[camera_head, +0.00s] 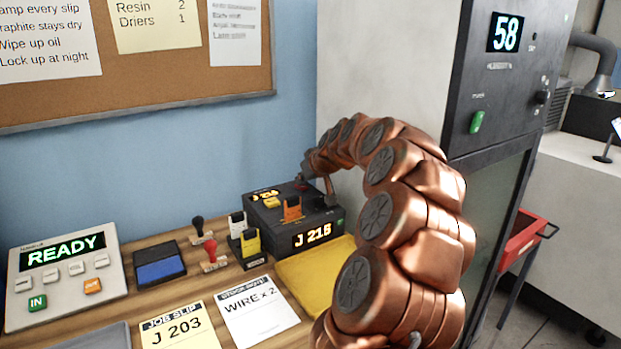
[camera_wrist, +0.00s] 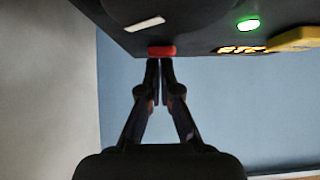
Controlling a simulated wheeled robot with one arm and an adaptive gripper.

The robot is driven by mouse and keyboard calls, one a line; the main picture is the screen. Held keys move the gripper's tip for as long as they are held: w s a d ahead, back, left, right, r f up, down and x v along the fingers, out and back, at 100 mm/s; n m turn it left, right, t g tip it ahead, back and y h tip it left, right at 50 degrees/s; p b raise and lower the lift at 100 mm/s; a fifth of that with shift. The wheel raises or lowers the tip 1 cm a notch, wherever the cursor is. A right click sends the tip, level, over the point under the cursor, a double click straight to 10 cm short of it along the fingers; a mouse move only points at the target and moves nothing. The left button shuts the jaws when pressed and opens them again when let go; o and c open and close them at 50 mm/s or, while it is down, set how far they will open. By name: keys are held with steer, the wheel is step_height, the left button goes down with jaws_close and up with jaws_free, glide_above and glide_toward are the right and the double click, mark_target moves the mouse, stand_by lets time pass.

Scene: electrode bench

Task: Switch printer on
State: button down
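A grey panel (camera_head: 68,268) reading READY, a blue ink pad (camera_head: 160,270) and several stamps stand to the left. Paper slips (camera_head: 258,308) and a yellow tray (camera_head: 310,272) lie in front. A tall grey cabinet (camera_head: 490,75) with a "58" display stands at right.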

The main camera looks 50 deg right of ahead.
steer(key=shift+w+a+f, duration=0.1)
steer(key=shift+f, duration=0.1)
steer(key=shift+w, duration=0.65)
steer(key=shift+d+r, duration=0.15)
steer(key=shift+d, duration=0.05)
steer(key=shift+w+r, duration=0.1)
steer(key=shift+r, duration=0.35)
steer(key=r, duration=0.3)
steer(key=shift+w+d+r, duration=0.1)
steer(key=shift+w+r, duration=0.1)
steer(key=shift+r, duration=0.15)
steer(key=w+r+b+v, duration=0.1)
steer(key=v, duration=0.8)
steer(key=shift+s+r, duration=0.2)
steer(key=shift+r, duration=0.05)
